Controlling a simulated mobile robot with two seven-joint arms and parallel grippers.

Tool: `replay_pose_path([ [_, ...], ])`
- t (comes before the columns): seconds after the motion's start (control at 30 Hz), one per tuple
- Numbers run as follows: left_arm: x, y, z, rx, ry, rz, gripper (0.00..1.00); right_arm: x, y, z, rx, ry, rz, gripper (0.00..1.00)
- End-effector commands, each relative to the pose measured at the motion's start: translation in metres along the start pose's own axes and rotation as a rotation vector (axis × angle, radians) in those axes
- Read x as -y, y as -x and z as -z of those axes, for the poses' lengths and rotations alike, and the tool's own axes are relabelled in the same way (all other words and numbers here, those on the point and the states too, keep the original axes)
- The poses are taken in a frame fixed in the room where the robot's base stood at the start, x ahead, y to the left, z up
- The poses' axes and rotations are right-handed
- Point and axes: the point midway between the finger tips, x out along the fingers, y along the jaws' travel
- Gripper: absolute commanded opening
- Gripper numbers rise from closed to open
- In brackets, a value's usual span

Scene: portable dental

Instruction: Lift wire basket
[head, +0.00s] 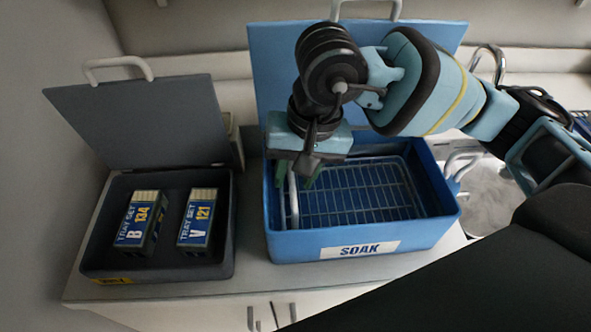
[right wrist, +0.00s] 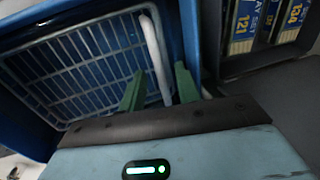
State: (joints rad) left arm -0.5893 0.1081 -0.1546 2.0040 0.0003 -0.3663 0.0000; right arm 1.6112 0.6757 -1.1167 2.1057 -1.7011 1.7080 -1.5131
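The wire basket (head: 365,190) sits inside the blue bin labelled SOAK (head: 450,208). Its pale handle bar (head: 294,205) runs along the basket's left side in the head view. My right gripper (head: 298,176) points down at that side, over the bin's left part. In the right wrist view the basket's grid (right wrist: 75,65) and the handle (right wrist: 155,55) show. The two green fingers (right wrist: 160,88) stand apart, with the handle between them and gaps visible on both sides. I cannot tell how deep the fingers reach. My left gripper is not in view.
The blue bin's lid (head: 270,70) stands open behind. A dark open case (head: 222,250) on the left holds two tray set boxes (head: 140,222) (head: 197,218). A sink with a tap (head: 490,195) lies to the right. The counter strip between case and bin (head: 250,235) is clear.

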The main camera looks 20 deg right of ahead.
Motion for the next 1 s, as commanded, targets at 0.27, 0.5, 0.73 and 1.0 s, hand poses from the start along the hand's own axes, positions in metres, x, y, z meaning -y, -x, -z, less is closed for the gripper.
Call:
replay_pose_path([
  [0.27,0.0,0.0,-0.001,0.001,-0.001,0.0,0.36,0.0,0.0,0.0,0.001,0.0,0.0,0.14],
  [0.5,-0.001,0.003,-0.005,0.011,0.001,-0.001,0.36,0.0,0.0,0.0,0.0,0.0,0.0,0.0],
  [0.73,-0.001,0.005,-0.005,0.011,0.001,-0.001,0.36,0.002,0.009,0.0,-0.002,0.0,0.002,0.0],
  [1.0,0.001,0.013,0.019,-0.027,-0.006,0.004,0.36,0.014,0.068,0.0,-0.008,0.001,0.005,0.0],
])
